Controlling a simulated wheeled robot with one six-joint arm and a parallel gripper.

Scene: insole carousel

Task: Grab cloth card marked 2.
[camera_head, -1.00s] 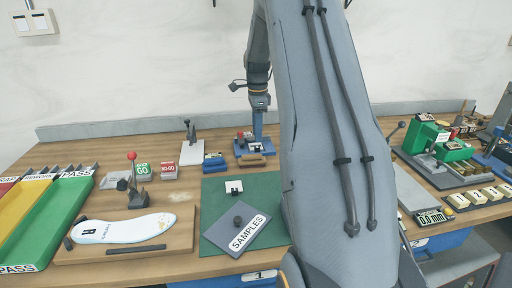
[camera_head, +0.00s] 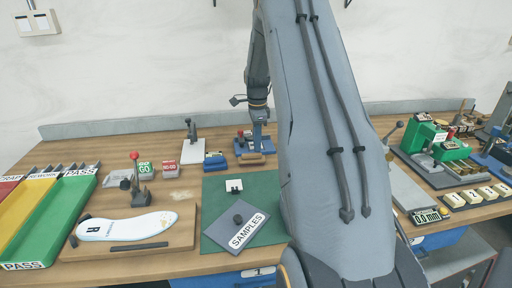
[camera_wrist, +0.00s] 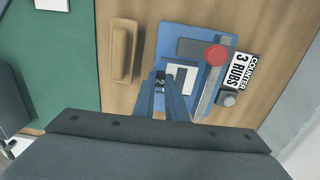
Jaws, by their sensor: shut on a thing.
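In the wrist view, my gripper (camera_wrist: 163,92) is shut on a small dark tag marked 2 (camera_wrist: 160,83), the cloth card's marked part. The fingers hide much of it. A white piece with a grey patch (camera_wrist: 188,76) lies right beside the fingertips; I cannot tell if it is part of the card. Both are over a blue rubbing fixture (camera_wrist: 180,38) with a red knob (camera_wrist: 216,55) on a grey lever. In the head view, my gripper (camera_head: 259,118) is low at the fixture (camera_head: 266,142) near the back of the bench; the card is too small to make out there.
A label reading COUNTER 3 RUBS (camera_wrist: 240,72) stands beside the fixture. A tan wooden block (camera_wrist: 122,50) lies just left of it. A green mat (camera_head: 270,190) bears a grey SAMPLES plate (camera_head: 222,228). An insole (camera_head: 130,226) lies on a wooden board at the left.

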